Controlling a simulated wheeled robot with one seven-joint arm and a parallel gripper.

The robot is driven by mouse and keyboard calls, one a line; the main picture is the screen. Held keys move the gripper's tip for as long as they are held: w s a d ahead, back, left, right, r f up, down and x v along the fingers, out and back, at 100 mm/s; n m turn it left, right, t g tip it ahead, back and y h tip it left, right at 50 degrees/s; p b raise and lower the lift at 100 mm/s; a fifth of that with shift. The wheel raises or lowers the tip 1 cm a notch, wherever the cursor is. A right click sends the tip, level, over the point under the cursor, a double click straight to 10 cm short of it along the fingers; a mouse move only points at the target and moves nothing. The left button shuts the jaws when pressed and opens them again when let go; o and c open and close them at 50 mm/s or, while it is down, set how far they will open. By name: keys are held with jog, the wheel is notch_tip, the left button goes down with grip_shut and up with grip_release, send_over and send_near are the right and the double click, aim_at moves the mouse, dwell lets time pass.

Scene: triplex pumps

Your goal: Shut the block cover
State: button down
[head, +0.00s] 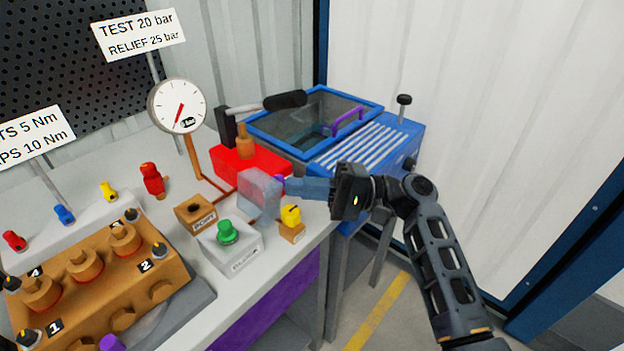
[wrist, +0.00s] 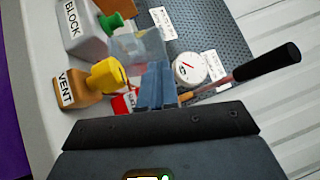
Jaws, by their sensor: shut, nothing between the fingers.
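The block box (head: 232,252) is a pale grey box with a green knob (head: 228,232) on top, on the bench between the port block and the vent. The clear block cover (head: 262,192) stands raised on its far right side, leaving the knob uncovered. The box (wrist: 85,38), knob (wrist: 112,22) and clear cover (wrist: 132,48) also show in the wrist view. My gripper (head: 284,187) is shut and empty, its blue fingers pointing left at the cover's right side. The fingertips (wrist: 155,70) overlap the cover's edge in the wrist view; I cannot tell whether they touch.
The yellow vent valve (head: 291,215) stands close below my fingers. The red pump (head: 235,160) with its black-gripped lever (head: 285,100) is behind the cover. The gauge (head: 178,106) is further left. A blue lidded tank (head: 375,140) stands right of the bench.

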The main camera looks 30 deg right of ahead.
jog(key=shift+r, duration=0.1)
dwell(0.3)
jog(key=shift+a+r+n, duration=0.15)
jog(key=shift+r+n, duration=0.05)
jog(key=shift+n, duration=0.1)
